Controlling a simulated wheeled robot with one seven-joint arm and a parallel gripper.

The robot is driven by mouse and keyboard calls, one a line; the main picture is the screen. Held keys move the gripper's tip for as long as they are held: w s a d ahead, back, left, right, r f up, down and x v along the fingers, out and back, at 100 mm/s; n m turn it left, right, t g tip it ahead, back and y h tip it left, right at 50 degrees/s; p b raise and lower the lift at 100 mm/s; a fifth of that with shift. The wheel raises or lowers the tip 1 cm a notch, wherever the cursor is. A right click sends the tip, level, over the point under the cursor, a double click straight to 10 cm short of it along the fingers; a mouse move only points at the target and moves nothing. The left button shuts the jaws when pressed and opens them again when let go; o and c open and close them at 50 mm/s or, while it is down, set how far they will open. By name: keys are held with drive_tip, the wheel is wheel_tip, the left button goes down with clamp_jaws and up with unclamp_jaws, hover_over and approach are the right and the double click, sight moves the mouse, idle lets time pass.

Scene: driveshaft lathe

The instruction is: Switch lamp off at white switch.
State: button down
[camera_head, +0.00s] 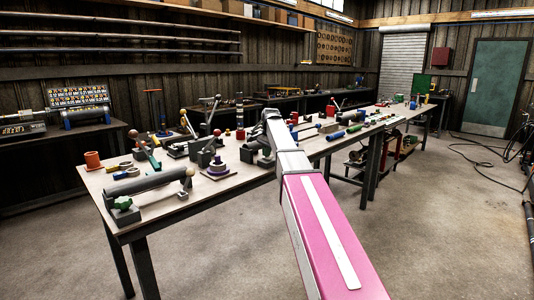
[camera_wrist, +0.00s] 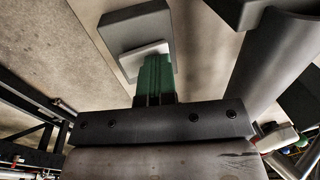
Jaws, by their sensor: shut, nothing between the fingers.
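In the wrist view, a white switch (camera_wrist: 130,64) shows as a pale square on a grey block (camera_wrist: 138,25). The green fingers of my gripper (camera_wrist: 155,58) are shut and empty. Their tips overlap the right and lower part of the white square; I cannot tell whether they touch it. In the head view my arm reaches over the long workbench, and the switch and fingertips cannot be made out there. I cannot pick out the lamp in either view.
The workbench (camera_head: 215,195) carries a grey roller (camera_head: 147,184), an orange cup (camera_head: 93,160), levers and several small tools near my arm. In the wrist view a thick grey cylinder (camera_wrist: 268,55) stands close on the right. The floor (camera_head: 430,220) to the right is mostly clear.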

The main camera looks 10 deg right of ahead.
sight(269, 158)
drive_tip(key=shift+s+d+f, duration=0.1)
drive_tip(key=shift+s+f, duration=0.05)
drive_tip(key=shift+s+d, duration=0.4)
drive_tip(key=shift+s, duration=0.1)
drive_tip(key=shift+r, duration=0.2)
drive_tip(key=shift+r, duration=0.2)
wheel_tip(269, 158, up, 13)
drive_tip(key=s+d, duration=0.1)
drive_tip(key=shift+s+r, duration=0.2)
drive_tip(key=shift+s, duration=0.05)
idle(0.4)
drive_tip(key=shift+w+a+r, duration=0.1)
drive_tip(key=shift+w+a, duration=0.3)
drive_tip(key=shift+a, duration=0.2)
